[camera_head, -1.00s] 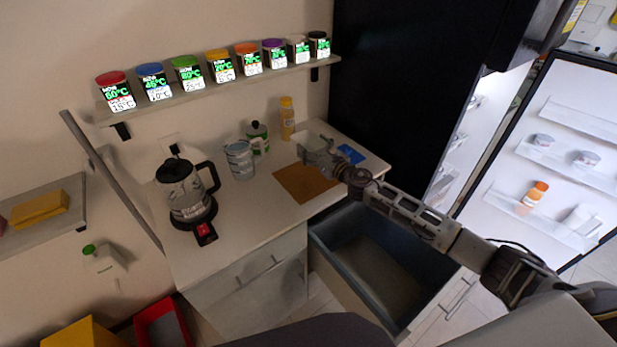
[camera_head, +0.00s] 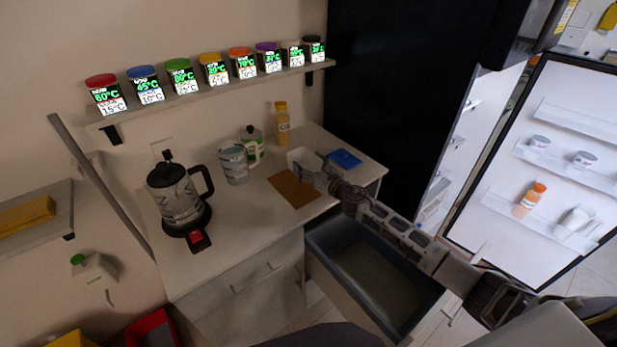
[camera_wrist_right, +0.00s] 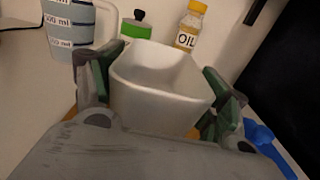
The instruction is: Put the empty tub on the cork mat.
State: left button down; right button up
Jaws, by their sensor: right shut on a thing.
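The empty white tub (camera_wrist_right: 160,90) is between the fingers of my right gripper (camera_wrist_right: 162,105) in the right wrist view, and its inside looks bare. In the head view the tub (camera_head: 303,158) shows just behind my right gripper (camera_head: 312,178), which partly hides it. The gripper is shut on the tub. The brown cork mat (camera_head: 292,189) lies flat on the counter, just in front and to the left of the gripper. I cannot tell whether the tub touches the counter or the mat. My left gripper is not in view.
A measuring jug (camera_head: 234,165), a green-labelled bottle (camera_head: 253,146) and an oil bottle (camera_head: 282,122) stand behind the mat. A blue item (camera_head: 345,159) lies to the right. A kettle (camera_head: 178,199) stands left. An open drawer (camera_head: 375,270) is below my right arm.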

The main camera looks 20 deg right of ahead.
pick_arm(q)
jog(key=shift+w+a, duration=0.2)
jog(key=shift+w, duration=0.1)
pick_arm(e)
jog(key=shift+f, duration=0.1)
notch_tip(320, 180, down, 2)
jog(key=shift+f+b, duration=0.1)
jog(key=shift+b, duration=0.45)
jog(key=shift+f, duration=0.4)
jog(key=shift+f+b, duration=0.4)
jog(key=shift+f, duration=0.25)
jog(key=o, duration=1.2)
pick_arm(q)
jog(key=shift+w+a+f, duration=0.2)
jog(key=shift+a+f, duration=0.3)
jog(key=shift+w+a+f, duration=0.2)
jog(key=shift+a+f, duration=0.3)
